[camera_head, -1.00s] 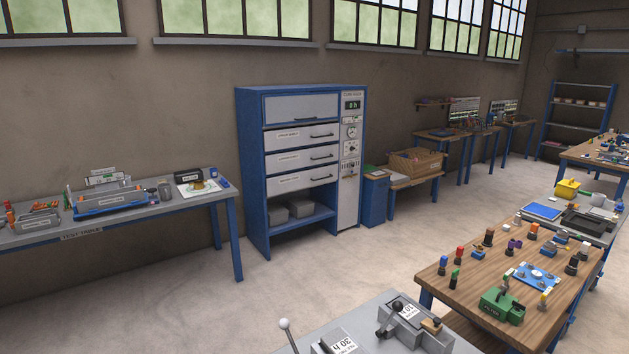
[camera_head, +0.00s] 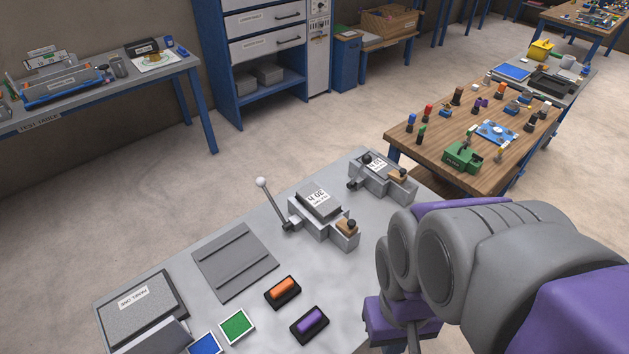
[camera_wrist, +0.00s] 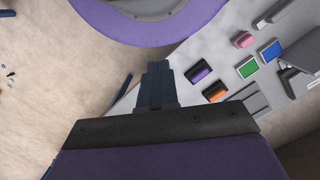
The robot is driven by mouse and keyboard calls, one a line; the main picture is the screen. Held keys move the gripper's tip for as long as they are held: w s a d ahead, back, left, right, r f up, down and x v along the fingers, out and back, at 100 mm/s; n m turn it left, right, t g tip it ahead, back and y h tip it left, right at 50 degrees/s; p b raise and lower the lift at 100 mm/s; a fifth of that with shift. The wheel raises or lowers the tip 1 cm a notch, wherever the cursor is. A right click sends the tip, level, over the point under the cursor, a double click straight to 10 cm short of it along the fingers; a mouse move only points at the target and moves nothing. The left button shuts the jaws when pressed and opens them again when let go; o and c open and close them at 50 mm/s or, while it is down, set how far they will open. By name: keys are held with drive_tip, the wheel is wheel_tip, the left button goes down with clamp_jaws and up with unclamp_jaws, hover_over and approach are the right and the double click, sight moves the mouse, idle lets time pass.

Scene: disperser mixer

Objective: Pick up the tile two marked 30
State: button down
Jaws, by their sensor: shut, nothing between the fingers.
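A grey tile with a white label reading 30 h upside down (camera_head: 318,200) sits in a grey clamp fixture (camera_head: 325,232) on the grey bench. The fixture has a tall lever with a white ball (camera_head: 262,182) at its left and a dark knob on a tan block (camera_head: 348,228) at its right. In the wrist view my gripper (camera_wrist: 158,70) is shut and empty, its dark fingers over the bench edge. My arm fills the lower right of the head view, right of the tile and apart from it. The tile is not identifiable in the wrist view.
A second fixture (camera_head: 383,178) with another labelled tile stands behind. A grey grooved plate (camera_head: 235,262), an orange-handled block (camera_head: 283,291), a purple-handled block (camera_head: 310,322), green (camera_head: 237,326) and blue squares lie in front. A wooden table (camera_head: 440,140) stands beyond.

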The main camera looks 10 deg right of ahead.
sight(318, 198)
drive_tip(key=c, duration=1.8)
unclamp_jaws()
